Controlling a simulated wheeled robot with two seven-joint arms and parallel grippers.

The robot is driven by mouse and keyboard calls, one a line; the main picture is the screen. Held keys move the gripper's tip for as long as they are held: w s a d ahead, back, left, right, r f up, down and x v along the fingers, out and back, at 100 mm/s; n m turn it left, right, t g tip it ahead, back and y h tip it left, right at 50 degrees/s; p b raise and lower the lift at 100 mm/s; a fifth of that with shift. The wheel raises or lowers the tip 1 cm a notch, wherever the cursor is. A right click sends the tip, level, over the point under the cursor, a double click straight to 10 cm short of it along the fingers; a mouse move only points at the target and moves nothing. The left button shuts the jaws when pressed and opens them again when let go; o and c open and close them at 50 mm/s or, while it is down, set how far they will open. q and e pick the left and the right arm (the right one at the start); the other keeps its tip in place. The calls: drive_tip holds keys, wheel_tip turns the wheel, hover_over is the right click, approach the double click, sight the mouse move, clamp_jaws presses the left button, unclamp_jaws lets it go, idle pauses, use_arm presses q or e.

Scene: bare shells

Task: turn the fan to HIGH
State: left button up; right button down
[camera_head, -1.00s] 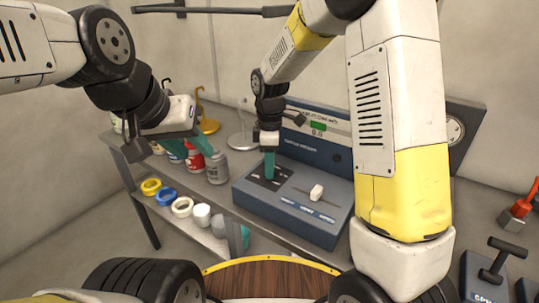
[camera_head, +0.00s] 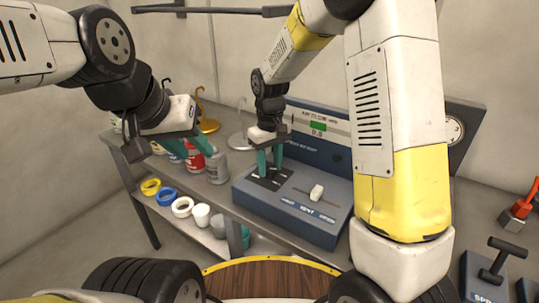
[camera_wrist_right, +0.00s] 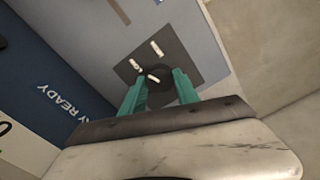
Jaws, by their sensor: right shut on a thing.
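The control box (camera_head: 318,222) stands on the bench, with a dark square plate on its top left. In the right wrist view, a dark round knob (camera_wrist_right: 160,80) with a short white mark sits on that plate (camera_wrist_right: 185,55); small white labels there are too blurred to read. My right gripper (camera_head: 270,174) points down at the plate. Its teal fingers, also in the right wrist view (camera_wrist_right: 160,92), are shut on the knob, one on each side. My left gripper (camera_head: 191,150) hangs near the bottles with its teal fingers apart. No fan is recognisable.
A white slider handle (camera_head: 317,192) sits right of the plate. An upright display panel (camera_head: 315,130) with a green patch stands behind. Bottles, including a grey one (camera_head: 216,167), stand left of the box. Tape rolls (camera_head: 182,207) lie on the lower shelf.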

sight(270, 168)
drive_tip(key=m, duration=0.5)
drive_tip(key=shift+m, duration=0.3)
drive_tip(key=m, duration=0.4)
drive_tip(key=shift+m, duration=0.3)
drive_tip(key=c, duration=0.9)
unclamp_jaws()
wheel_tip(270, 168, up, 8)
drive_tip(key=shift+f, duration=0.1)
